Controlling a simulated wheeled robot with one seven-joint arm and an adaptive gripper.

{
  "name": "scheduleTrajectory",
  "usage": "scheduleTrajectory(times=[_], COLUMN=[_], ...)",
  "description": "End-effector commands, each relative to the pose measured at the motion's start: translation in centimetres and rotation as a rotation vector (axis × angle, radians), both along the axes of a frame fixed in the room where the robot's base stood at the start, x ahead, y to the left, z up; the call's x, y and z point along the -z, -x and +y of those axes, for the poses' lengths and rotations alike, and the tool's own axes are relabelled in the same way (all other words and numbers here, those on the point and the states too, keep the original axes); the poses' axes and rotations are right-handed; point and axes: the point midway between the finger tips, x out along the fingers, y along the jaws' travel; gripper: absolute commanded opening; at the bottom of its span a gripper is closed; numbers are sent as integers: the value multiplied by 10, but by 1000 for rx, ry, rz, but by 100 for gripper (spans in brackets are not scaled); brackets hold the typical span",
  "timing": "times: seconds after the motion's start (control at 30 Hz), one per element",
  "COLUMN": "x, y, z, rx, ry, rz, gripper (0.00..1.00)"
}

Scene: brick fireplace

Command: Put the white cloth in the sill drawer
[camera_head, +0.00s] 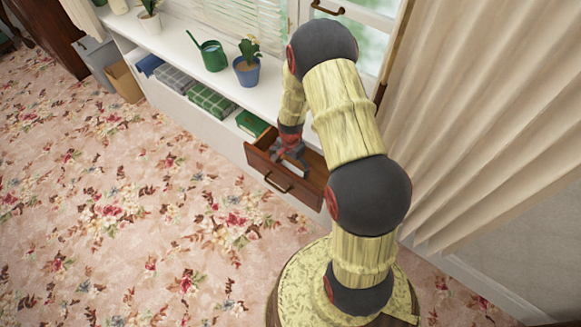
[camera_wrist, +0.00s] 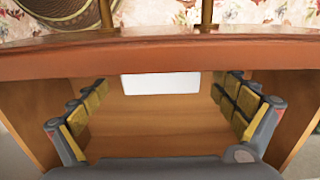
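The sill drawer (camera_head: 262,170) is a brown wooden drawer pulled out below the white sill. In the wrist view its front wall (camera_wrist: 60,58) runs across the top and its bare wooden floor (camera_wrist: 155,130) shows. The white cloth (camera_wrist: 160,84) appears as a flat white rectangle inside the drawer, near the front wall. My gripper (camera_head: 291,158) reaches down into the drawer. In the wrist view the fingers are spread wide, one on each side of the cloth, with gaps between them and it. The gripper is open and holds nothing.
The sill holds a green watering can (camera_head: 209,54) and a blue pot with a plant (camera_head: 247,70). A curtain (camera_head: 480,110) hangs at right. The flowered carpet at left is clear.

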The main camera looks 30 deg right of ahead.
Motion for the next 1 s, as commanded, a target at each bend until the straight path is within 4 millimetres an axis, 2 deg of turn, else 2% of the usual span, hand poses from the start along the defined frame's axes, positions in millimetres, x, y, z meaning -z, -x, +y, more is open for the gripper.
scheduleTrajectory(times=[0.3, 0.43, 0.57, 0.8, 1.0], x=[-1, -9, -30, -80, -109], y=[0, -1, -1, -1, 0], z=[0, 0, 0, -1, 0], rx=[0, 0, 0, 0, 0], ry=[0, 0, 1, 1, 1], rz=[0, -2, -4, -4, -1], gripper=[100, 100, 100, 100, 100])
